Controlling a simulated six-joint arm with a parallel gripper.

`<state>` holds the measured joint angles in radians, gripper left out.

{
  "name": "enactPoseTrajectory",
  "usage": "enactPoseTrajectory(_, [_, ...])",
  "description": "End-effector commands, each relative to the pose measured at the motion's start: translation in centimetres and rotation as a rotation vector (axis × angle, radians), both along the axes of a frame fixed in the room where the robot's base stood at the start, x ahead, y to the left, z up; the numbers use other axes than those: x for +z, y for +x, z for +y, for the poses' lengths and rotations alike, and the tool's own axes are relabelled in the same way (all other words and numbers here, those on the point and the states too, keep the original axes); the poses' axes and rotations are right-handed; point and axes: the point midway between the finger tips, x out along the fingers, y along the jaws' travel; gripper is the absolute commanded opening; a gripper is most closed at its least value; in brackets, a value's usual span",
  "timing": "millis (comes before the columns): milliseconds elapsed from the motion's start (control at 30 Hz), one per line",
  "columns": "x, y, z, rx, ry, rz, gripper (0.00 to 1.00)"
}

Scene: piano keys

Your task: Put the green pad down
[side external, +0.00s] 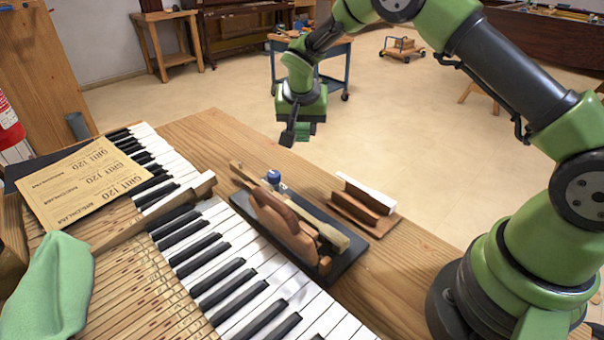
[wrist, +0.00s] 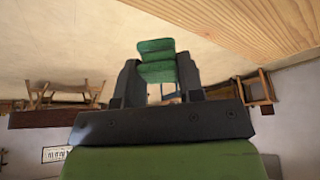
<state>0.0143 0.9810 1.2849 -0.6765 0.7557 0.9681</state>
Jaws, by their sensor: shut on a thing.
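My gripper (side external: 296,132) hangs in the air beyond the far edge of the wooden bench (side external: 205,125), above the floor. It is shut on the green pad (side external: 303,131), a small green block that is partly hidden by a dark finger. In the wrist view the green pad (wrist: 156,60) sticks out past the two dark fingers of my gripper (wrist: 158,80), with a lighter upper part and a darker band across it. The pad touches nothing but the fingers.
On the bench are a black tray with wooden piano parts (side external: 285,215), a wooden block with a white top (side external: 364,200) and the piano keyboard (side external: 215,245). Sandpaper (side external: 85,180), a wooden hammer (side external: 160,210) and green cloth (side external: 50,290) lie at left. Bare bench lies behind the tray.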

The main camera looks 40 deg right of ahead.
Motion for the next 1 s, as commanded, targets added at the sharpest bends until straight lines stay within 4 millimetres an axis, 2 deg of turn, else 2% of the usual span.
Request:
enactPoseTrajectory(67, [-0.4,0.2,-0.2,0.029,0.0,0.002,0.13])
enactPoseTrajectory(300, [-4.6,0.2,-0.2,0.043,-0.001,0.006,0.13])
enactPoseTrajectory(467, [-6.2,0.2,-0.2,0.042,-0.001,0.004,0.13])
enactPoseTrajectory(700, [-9.6,0.2,-0.2,0.041,0.0,0.004,0.13])
enactPoseTrajectory(1000, [-10.0,0.2,-0.2,0.04,0.0,0.002,0.13])
